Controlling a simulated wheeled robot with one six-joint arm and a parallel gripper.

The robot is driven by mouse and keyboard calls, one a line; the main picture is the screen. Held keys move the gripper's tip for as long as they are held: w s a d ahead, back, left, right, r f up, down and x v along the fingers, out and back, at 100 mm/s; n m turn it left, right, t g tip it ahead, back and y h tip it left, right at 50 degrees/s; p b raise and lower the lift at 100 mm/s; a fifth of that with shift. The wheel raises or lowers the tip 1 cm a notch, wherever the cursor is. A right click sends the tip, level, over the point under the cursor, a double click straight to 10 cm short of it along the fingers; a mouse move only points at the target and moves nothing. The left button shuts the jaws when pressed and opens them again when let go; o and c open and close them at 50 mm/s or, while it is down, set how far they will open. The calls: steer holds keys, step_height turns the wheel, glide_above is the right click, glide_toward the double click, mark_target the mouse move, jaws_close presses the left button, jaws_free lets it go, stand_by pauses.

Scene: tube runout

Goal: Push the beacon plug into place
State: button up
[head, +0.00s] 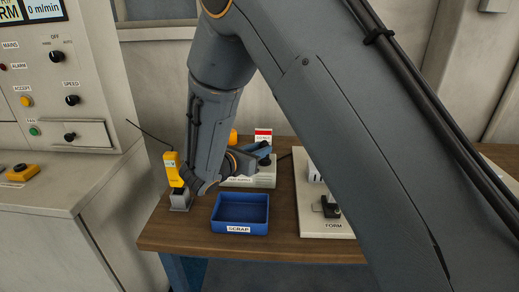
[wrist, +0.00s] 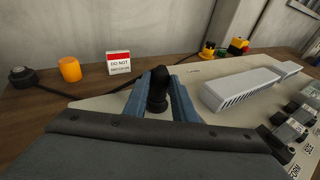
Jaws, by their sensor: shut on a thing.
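The black plug (wrist: 157,88) stands between the two blue fingers of my gripper (wrist: 160,98) in the wrist view, and the gripper is shut on it. In the head view my gripper (head: 257,154) is above or beside a pale labelled box (head: 262,180) at the back of the table. The plug's lower end and any socket under it are hidden, so I cannot tell whether it is seated. A dark cable runs on both sides of the gripper in the wrist view. An orange cylinder (wrist: 69,69) stands behind to the left; it also shows in the head view (head: 233,136).
A red-and-white sign (wrist: 119,63) stands behind the plug. A pale board (head: 311,222) with a grey slotted duct (wrist: 245,86) lies to the right. A blue scrap tray (head: 240,229) and a yellow handheld device (head: 172,168) are nearer the front and left.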

steer(key=shift+f, duration=0.15)
steer(key=o, duration=1.1)
